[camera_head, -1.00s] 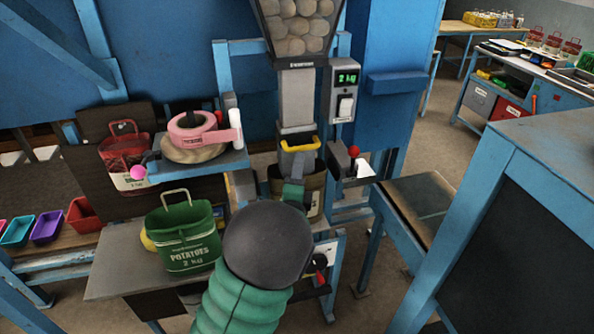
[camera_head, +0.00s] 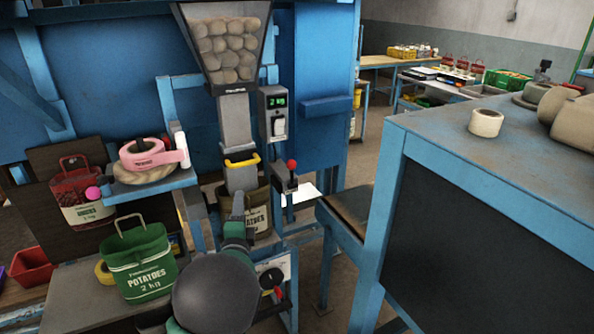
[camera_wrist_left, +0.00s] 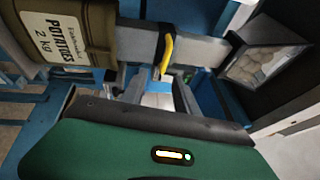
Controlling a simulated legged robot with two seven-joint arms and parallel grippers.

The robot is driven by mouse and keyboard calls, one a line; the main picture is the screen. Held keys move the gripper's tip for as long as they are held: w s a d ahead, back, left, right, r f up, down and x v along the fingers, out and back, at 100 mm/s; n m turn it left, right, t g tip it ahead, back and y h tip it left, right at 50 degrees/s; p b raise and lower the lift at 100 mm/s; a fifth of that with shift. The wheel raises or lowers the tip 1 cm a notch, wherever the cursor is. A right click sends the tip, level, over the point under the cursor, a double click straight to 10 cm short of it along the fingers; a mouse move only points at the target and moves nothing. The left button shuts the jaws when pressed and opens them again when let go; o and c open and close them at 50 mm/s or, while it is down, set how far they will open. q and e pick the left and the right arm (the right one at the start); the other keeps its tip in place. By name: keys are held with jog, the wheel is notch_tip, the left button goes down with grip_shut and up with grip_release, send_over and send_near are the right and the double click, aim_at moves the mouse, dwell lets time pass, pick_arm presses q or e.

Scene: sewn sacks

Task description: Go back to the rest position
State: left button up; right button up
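My left arm comes in from the bottom of the head view, and its gripper (camera_head: 237,205) is in front of the olive potato sack (camera_head: 259,222), partly hidden by my own wrist. In the left wrist view my gripper's two grey fingers (camera_wrist_left: 155,92) stand apart with nothing between them. The olive sack (camera_wrist_left: 70,32) hangs under the filling spout, near the gripper; I cannot tell whether they touch. The yellow clamp handle (camera_head: 242,161) is above the sack, and it also shows in the left wrist view (camera_wrist_left: 166,55). My right gripper is not in view.
A green potato sack (camera_head: 140,265) stands on the bench at left. A shelf (camera_head: 150,190) holds pink tape. A hopper of potatoes (camera_head: 228,45) and a scale display (camera_head: 277,102) are above. A blue-framed table (camera_head: 460,140) stands at right; some floor shows between.

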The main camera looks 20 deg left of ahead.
pick_arm(q)
jog(key=s+d+f+n+g+h, duration=0.5)
jog(key=s+d+f+n+g, duration=0.2)
jog(key=d+f, duration=0.4)
jog(key=s+d+f+n+g+h, duration=0.1)
jog(key=s+d+f+n+g, duration=0.1)
jog(key=s, duration=0.5)
jog(key=s+d+f+n+g+h, duration=0.1)
jog(key=s+d+f+n+g, duration=0.1)
jog(key=s+d, duration=0.3)
jog(key=s+d+f+n+g+h, duration=0.1)
jog(key=s+d+f+n+g, duration=0.1)
jog(key=s, duration=0.7)
notch_tip(320, 180, down, 2)
jog(key=shift+s+d+f+n+g+h, duration=0.25)
jog(key=shift+d+g, duration=0.45)
jog(key=shift+g, duration=0.4)
jog(key=shift+r, duration=0.1)
